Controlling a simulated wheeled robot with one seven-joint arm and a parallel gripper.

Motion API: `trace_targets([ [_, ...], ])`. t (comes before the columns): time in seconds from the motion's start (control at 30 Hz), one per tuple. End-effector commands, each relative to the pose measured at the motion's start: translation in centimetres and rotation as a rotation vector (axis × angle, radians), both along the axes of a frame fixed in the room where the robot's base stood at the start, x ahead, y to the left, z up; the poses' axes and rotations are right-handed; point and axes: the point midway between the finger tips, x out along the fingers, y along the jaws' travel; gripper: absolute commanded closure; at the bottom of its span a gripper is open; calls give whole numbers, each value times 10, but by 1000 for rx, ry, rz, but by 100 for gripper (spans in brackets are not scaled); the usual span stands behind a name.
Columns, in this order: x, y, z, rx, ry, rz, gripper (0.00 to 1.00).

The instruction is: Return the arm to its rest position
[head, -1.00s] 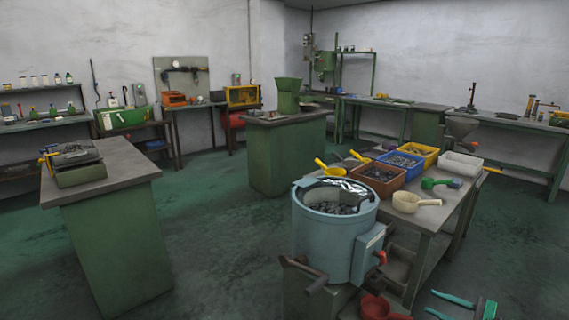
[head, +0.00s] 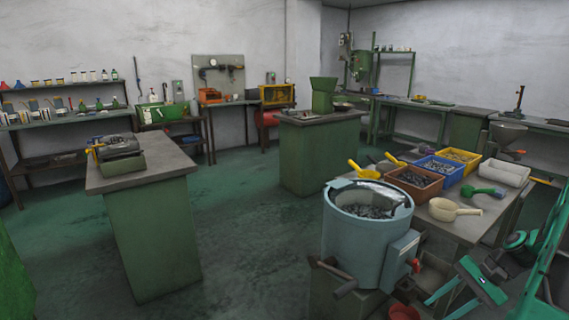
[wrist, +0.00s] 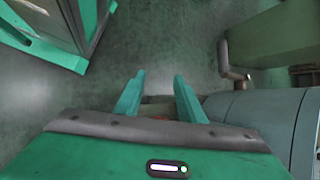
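My gripper (wrist: 160,80) shows in the wrist view with its two green fingers apart and nothing between them. It points down over the floor beside the blue-grey drum (wrist: 250,118), which lies to its right. In the head view my gripper (head: 441,306) is at the bottom right, just right of the drum (head: 368,235) and in front of the table with bins. My green arm rises along the right edge of the head view.
A drum of dark small parts stands close to my arm, with a handle sticking out. A table (head: 475,231) carries colored bins and scoops. A green-sided bench (head: 152,236) stands at left. The floor (head: 245,250) between them is clear.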

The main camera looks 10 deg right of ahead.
Motion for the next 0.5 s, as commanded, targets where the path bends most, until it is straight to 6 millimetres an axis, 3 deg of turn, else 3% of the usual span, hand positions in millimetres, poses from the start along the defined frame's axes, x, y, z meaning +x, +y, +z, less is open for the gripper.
trace_targets([
  [0.5, -36, 67, 102, -387, 79, 370, 64],
])
